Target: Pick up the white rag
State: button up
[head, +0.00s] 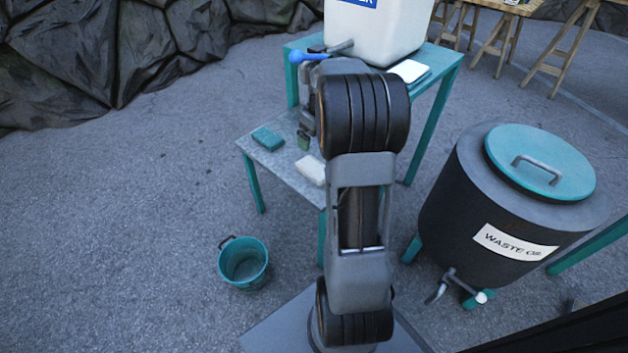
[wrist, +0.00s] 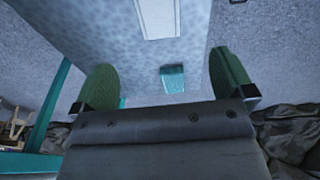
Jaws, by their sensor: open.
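The white rag (head: 311,169) lies folded on the grey top of the low teal-legged bench (head: 284,155), near its front edge, partly beside my arm in the head view. In the wrist view the white rag (wrist: 158,18) is at the top, cut off by the frame edge. My gripper (head: 303,142) is above the bench, pointing down, mostly hidden by my arm. In the wrist view my gripper (wrist: 160,62) has its two green fingers wide apart with nothing between them in grip. It is apart from the rag.
A folded teal cloth (head: 268,138) lies on the same bench and shows in the wrist view (wrist: 173,78). A white water container (head: 372,30) with a blue-handled tap (head: 308,57) stands behind. A teal bucket (head: 243,262) is on the floor; a waste oil drum (head: 480,215) stands right.

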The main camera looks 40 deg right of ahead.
jog(key=b, duration=0.3)
send_over(314, 167)
jog(key=f, duration=0.9)
jog(key=shift+s+f, duration=0.1)
jog(key=shift+s, duration=0.2)
jog(key=shift+w+f+b, duration=0.2)
jog(key=shift+f+b, duration=1.5)
jog(key=shift+f, duration=0.95)
jog(key=shift+r, duration=0.1)
jog(key=c, duration=0.9)
